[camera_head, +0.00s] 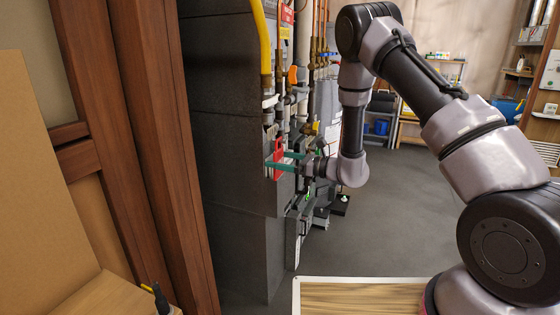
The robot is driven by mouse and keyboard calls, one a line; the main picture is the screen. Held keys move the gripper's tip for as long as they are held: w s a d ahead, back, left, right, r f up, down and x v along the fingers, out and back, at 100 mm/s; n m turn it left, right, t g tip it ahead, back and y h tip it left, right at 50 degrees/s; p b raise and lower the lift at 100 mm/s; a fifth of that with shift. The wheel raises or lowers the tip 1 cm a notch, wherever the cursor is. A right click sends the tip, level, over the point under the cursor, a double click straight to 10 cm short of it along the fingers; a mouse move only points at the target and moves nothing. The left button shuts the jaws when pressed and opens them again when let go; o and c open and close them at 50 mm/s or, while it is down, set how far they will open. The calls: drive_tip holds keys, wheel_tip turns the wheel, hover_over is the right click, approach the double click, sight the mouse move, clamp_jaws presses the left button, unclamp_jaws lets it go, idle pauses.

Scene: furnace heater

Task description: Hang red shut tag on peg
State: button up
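The red tag (278,152) is upright in front of the dark grey furnace cabinet, by the pipes and valves near the view's centre. My gripper (281,161) reaches in from the right at the tag, with two teal fingers. The nearer finger crosses in front of the tag's lower part. The farther finger ends at the tag's right edge, partly hidden behind it. A small gap shows between the fingers, and I cannot tell whether they press on the tag. No peg can be made out; what holds the tag up is unclear.
A yellow pipe (262,40) runs down above the tag, and an orange valve handle (293,75) is close by. The dark cabinet (228,150) borders my gripper on the left. A brown wooden post (150,130) stands farther left. The grey floor (400,215) is open at right.

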drive_tip(key=v, duration=1)
drive_tip(key=s+d+r+n+g+h, duration=0.15)
drive_tip(key=s+r+n+g, duration=0.25)
drive_tip(key=s+r+n, duration=0.4)
drive_tip(key=s+d+r+n+g+h, duration=0.1)
drive_tip(key=s+r+n+g+h, duration=0.25)
drive_tip(key=s+r, duration=0.5)
drive_tip(key=s+d+r+n+t+h, duration=0.3)
drive_tip(key=s+d+r+t+h, duration=0.1)
drive_tip(key=d, duration=0.4)
drive_tip(key=s+d+r+n+t+h, duration=0.3)
drive_tip(key=d+r+h, duration=0.3)
drive_tip(key=d, duration=0.3)
drive_tip(key=shift+s+d+r+t, duration=0.2)
drive_tip(key=shift+s+r+t, duration=0.25)
drive_tip(key=shift+r+t, duration=0.4)
